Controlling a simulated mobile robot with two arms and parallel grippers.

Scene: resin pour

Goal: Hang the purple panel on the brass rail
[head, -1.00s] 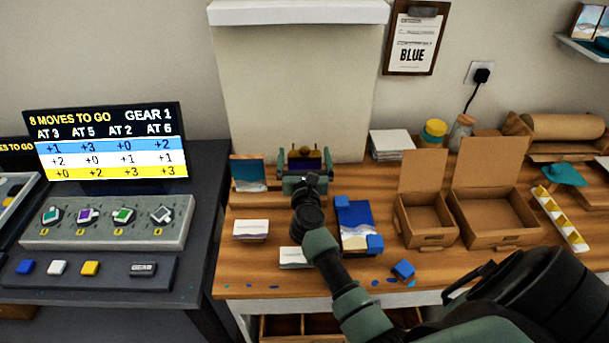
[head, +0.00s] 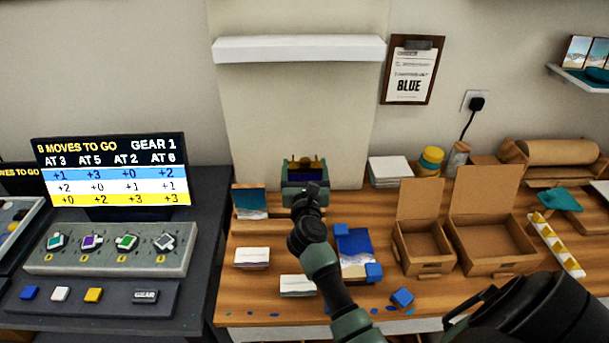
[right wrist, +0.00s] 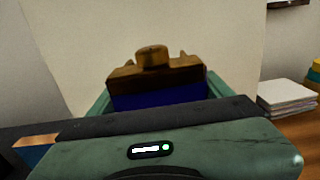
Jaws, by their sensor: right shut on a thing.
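My right gripper (head: 305,179) is shut on the purple panel, in front of the pale wall panel behind the wooden bench. The purple panel (right wrist: 155,97) shows as a dark blue-purple strip in the right wrist view, with a brown-gold clip and knob (right wrist: 152,57) along its top. Its lower part is hidden behind the gripper body. In the head view the panel (head: 305,167) is small and mostly hidden by my gripper and wrist. I cannot make out a brass rail; a white ledge (head: 300,49) crosses the wall above. My left gripper is not in view.
On the bench, a small picture (head: 250,202) stands left of the gripper, and a blue-and-white picture (head: 354,248) lies to its right. Open cardboard boxes (head: 425,246) stand further right. A screen (head: 112,172) stands at left. The wall above my gripper is clear up to the ledge.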

